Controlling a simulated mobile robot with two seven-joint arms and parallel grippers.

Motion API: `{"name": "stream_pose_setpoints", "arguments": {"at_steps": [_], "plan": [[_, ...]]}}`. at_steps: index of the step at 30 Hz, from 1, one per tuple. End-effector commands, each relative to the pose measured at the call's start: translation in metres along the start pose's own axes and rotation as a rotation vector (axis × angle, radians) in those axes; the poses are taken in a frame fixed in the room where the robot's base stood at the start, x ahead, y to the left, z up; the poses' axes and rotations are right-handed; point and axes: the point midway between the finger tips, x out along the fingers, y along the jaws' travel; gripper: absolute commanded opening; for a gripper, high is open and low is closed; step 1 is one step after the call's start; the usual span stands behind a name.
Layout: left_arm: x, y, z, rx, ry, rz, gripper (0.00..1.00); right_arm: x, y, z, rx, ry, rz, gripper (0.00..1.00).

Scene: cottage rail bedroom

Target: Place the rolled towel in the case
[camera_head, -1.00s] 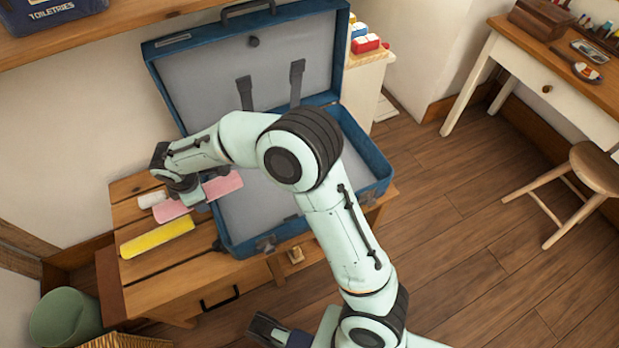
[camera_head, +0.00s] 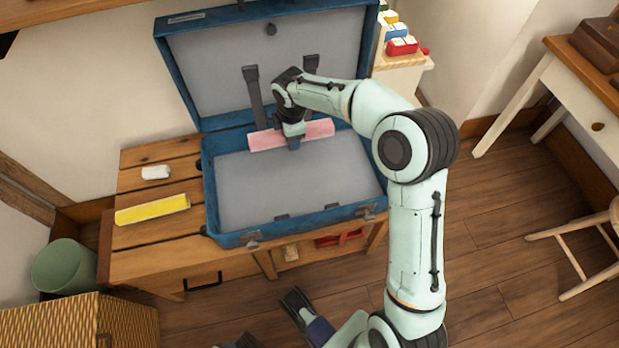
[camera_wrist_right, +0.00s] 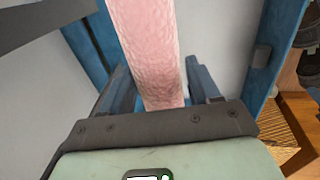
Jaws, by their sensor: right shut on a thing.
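The pink rolled towel (camera_head: 319,130) is held crosswise by my right gripper (camera_head: 293,143) near the back of the open blue case (camera_head: 300,222). It appears to be above the case's back part, in front of the raised lid; its exact height is hard to tell. In the right wrist view the pink towel (camera_wrist_right: 148,45) runs between the two fingers of my right gripper (camera_wrist_right: 168,100). The case floor is grey and bare. My left gripper (camera_head: 270,322) is at the bottom edge, partly cut off, its dark fingers apart and empty.
The case stands on a wooden slatted bench (camera_head: 150,235). A yellow roll (camera_head: 153,208) and a small white roll (camera_head: 156,172) lie left of it. Two dark straps (camera_head: 254,95) hang on the lid. A green bin (camera_head: 63,267) and wicker basket (camera_head: 50,325) stand at lower left.

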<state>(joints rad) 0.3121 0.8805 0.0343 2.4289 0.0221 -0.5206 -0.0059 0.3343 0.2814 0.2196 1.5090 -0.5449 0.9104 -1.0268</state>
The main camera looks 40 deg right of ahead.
Motion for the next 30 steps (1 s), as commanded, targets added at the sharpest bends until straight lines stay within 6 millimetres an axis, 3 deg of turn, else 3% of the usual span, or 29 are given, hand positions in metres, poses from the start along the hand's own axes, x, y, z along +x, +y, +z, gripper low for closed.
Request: {"name": "stream_pose_setpoints", "arguments": {"at_steps": [5,16,26,30], "plan": [[0.009,-0.004,-0.011,-0.003,0.031,-0.003,0.43,0.026,-0.006,0.002,-0.003,-0.001,-0.004,0.28],[0.037,-0.015,-0.057,-0.013,0.158,-0.011,0.43,0.119,-0.028,0.001,-0.002,0.000,-0.004,0.28],[0.048,-0.025,-0.051,-0.023,0.136,-0.027,0.43,0.146,-0.034,0.001,-0.001,0.000,-0.001,0.28],[0.058,-0.035,-0.040,-0.035,0.098,-0.044,0.43,0.168,-0.039,0.002,-0.003,-0.001,-0.003,0.28]]}}
